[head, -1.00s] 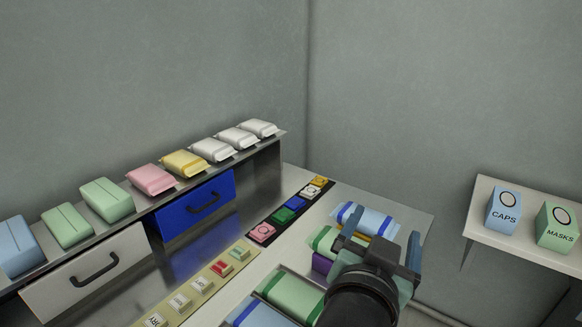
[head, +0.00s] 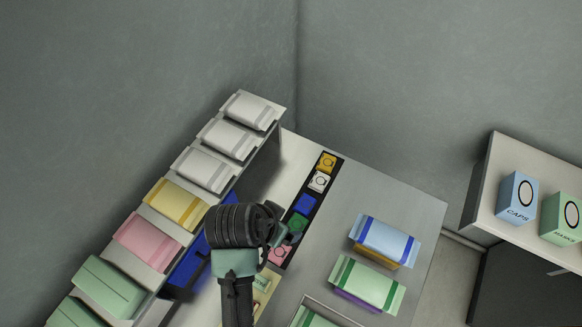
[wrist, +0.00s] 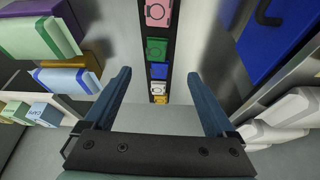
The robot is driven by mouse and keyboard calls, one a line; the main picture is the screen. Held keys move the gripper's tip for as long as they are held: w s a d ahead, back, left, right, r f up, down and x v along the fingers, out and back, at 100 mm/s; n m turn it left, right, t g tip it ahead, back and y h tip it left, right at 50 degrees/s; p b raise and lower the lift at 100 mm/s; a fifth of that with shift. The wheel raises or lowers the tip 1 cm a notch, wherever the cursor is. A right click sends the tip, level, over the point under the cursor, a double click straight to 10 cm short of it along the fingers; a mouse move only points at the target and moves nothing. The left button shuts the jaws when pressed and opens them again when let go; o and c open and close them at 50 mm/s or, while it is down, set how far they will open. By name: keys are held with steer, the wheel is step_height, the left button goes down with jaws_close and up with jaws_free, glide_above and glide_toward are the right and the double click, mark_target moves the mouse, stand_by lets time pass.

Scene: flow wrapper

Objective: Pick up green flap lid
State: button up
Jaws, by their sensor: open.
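The green flap lid (head: 297,222) sits in the dark strip on the worktop, between the blue lid (head: 305,204) and the pink lid (head: 279,252). In the wrist view the green lid (wrist: 157,50) lies beyond the fingertips, roughly in line with the gap between them. My gripper (wrist: 158,73) is open and empty. In the head view my gripper (head: 276,236) is beside the strip near the green and pink lids, and my wrist hides part of its fingers.
White (head: 319,181) and yellow (head: 327,162) lids continue the strip. Wrapped packs (head: 385,240) lie to the right. A raised shelf with several packs (head: 178,203) and a blue drawer (head: 186,268) stand left. The worktop between strip and packs is clear.

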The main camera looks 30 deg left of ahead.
glide_toward(296, 225)
steer(key=shift+w+a+f, duration=0.1)
steer(key=shift+a+f, duration=0.05)
steer(key=shift+f, duration=0.8)
steer(key=shift+w+x, duration=0.1)
steer(key=shift+x, duration=1.45)
steer(key=shift+w+x, duration=0.15)
steer(key=shift+x, duration=1.35)
steer(key=shift+r, duration=0.1)
steer(key=c, duration=1.4)
